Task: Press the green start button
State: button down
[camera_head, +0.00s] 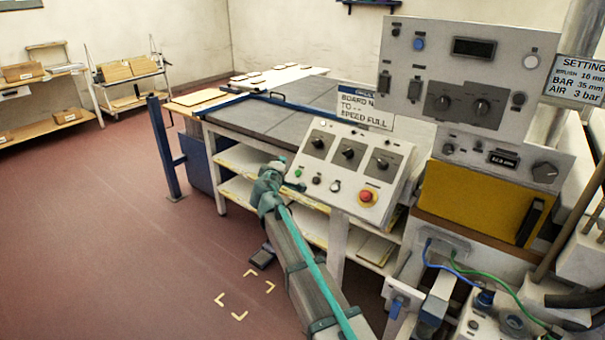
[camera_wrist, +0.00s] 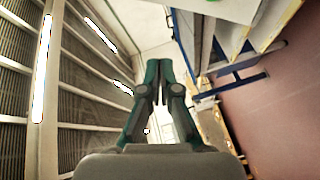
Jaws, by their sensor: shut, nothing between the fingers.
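The green start button (camera_head: 298,173) sits at the lower left of the sloping control panel (camera_head: 330,187) in the head view. My gripper (camera_head: 281,160) is at the panel's left edge, just left of the button; I cannot tell whether it touches the panel. In the wrist view my gripper (camera_wrist: 158,66) is shut and empty, its fingertips together. A sliver of green (camera_wrist: 212,3) shows at the top edge of that view, on a pale surface, probably the button.
The panel also carries a red emergency button (camera_head: 366,196), three dark knobs and small buttons. A tall grey panel (camera_head: 465,72) and yellow box (camera_head: 478,200) stand to the right. A grey-topped table (camera_head: 262,118) lies behind. The floor at left is open.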

aim_at(298, 173)
jog(key=shift+a, duration=0.1)
jog(key=shift+f, duration=0.15)
jog(key=shift+w+d+f+b, duration=0.6)
jog(key=shift+w+f, duration=0.25)
jog(key=shift+f, duration=0.15)
jog(key=shift+w+d+f+b, duration=0.45)
jog(key=shift+w+d+f, duration=0.1)
jog(key=shift+w+f, duration=0.4)
jog(key=shift+w+d+f+b, duration=0.6)
jog(key=shift+w+f, duration=0.15)
jog(key=shift+f, duration=0.3)
jog(key=shift+f, duration=0.1)
jog(key=shift+w+d+f+b, duration=0.15)
jog(key=shift+w+f+b, duration=0.1)
jog(key=shift+b, duration=0.3)
